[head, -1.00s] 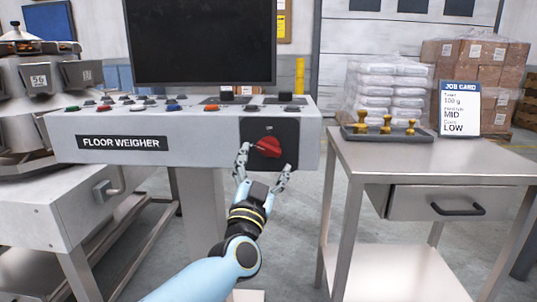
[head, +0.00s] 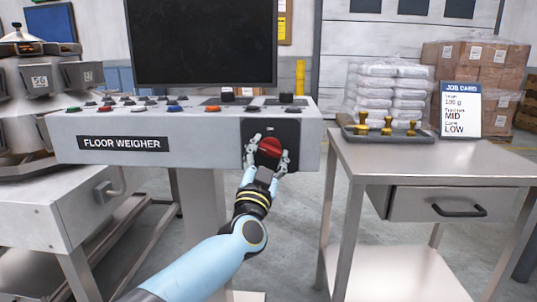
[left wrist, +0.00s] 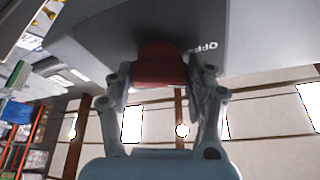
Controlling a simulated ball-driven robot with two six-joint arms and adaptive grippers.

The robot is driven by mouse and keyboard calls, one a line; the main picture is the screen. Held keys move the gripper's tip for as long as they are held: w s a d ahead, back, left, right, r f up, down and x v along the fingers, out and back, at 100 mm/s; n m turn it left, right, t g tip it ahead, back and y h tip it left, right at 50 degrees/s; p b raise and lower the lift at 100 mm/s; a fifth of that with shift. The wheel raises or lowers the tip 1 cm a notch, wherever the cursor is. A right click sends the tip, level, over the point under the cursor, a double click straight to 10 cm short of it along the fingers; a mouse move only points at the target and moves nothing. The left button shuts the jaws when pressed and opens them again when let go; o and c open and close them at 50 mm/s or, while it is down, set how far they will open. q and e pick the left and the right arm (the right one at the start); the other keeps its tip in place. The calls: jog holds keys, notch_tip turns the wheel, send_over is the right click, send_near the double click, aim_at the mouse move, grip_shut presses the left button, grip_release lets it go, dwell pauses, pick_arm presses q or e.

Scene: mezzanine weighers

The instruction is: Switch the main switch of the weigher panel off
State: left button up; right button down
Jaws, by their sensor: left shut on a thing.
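The weigher panel (head: 210,140) is a light grey console labelled FLOOR WEIGHER, with a black plate (head: 291,128) at its right end. The main switch (head: 270,147) is a red rotary knob on that plate. My left gripper (head: 267,158) is shut on the knob, one finger on each side. In the left wrist view the red knob (left wrist: 160,66) sits between the fingertips (left wrist: 162,78), and the word OFF shows on the plate to its right. The gripper hides part of the knob, and I cannot tell its exact setting. My right gripper is not in view.
A dark screen (head: 200,42) stands above the console, with several coloured buttons along its top. A metal table (head: 440,158) at the right bears a tray (head: 388,137) of brass weights and a job card (head: 460,108). Open floor lies between console and table.

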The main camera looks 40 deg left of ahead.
pick_arm(q)
jog(key=n+y+p, duration=0.1)
jog(key=n+y, duration=0.1)
jog(key=n, duration=0.2)
jog(key=shift+d+g, duration=0.1)
jog(key=shift+g, duration=0.3)
jog(key=shift+c, duration=0.3)
jog(key=shift+n+g+y, duration=0.4)
jog(key=shift+n+y, duration=0.3)
jog(key=shift+n, duration=0.8)
jog(key=o, duration=1.2)
jog(key=v, duration=1.2)
jog(key=shift+f, duration=0.1)
